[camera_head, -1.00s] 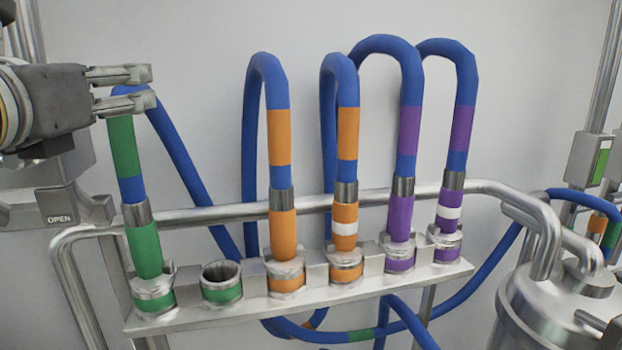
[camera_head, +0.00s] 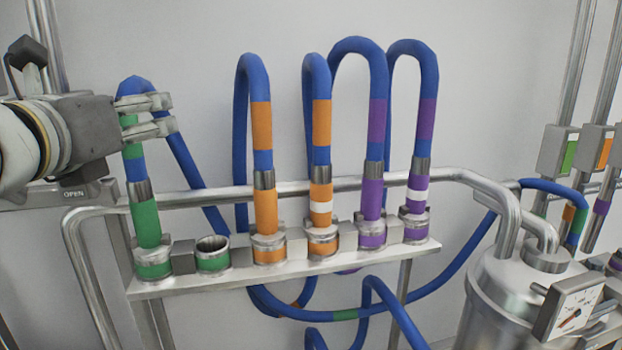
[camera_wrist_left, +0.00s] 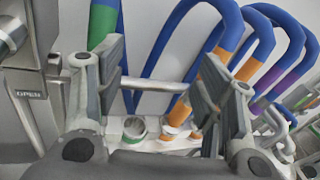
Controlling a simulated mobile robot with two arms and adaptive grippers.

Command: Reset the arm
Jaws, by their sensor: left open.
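My left gripper (camera_head: 170,114) is open and empty, level with the upper part of the green-banded hose (camera_head: 145,220). Its fingers overlap that hose in the head view. In the left wrist view the green-banded hose (camera_wrist_left: 102,25) shows beyond the left finger, not between the fingers, and the open left gripper (camera_wrist_left: 155,70) spans empty space. The hose stands in the leftmost green-ringed socket (camera_head: 153,268) of the metal rack. The green-ringed socket beside it (camera_head: 213,256) is empty. My right gripper is in neither view.
Two orange-banded hoses (camera_head: 263,125) and two purple-banded hoses (camera_head: 427,118) stand in the rack (camera_head: 290,275) to the right. A metal rail (camera_head: 220,197) runs behind them. A steel vessel with a gauge (camera_head: 573,310) stands at the lower right. An "OPEN" panel (camera_head: 75,194) is at the left.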

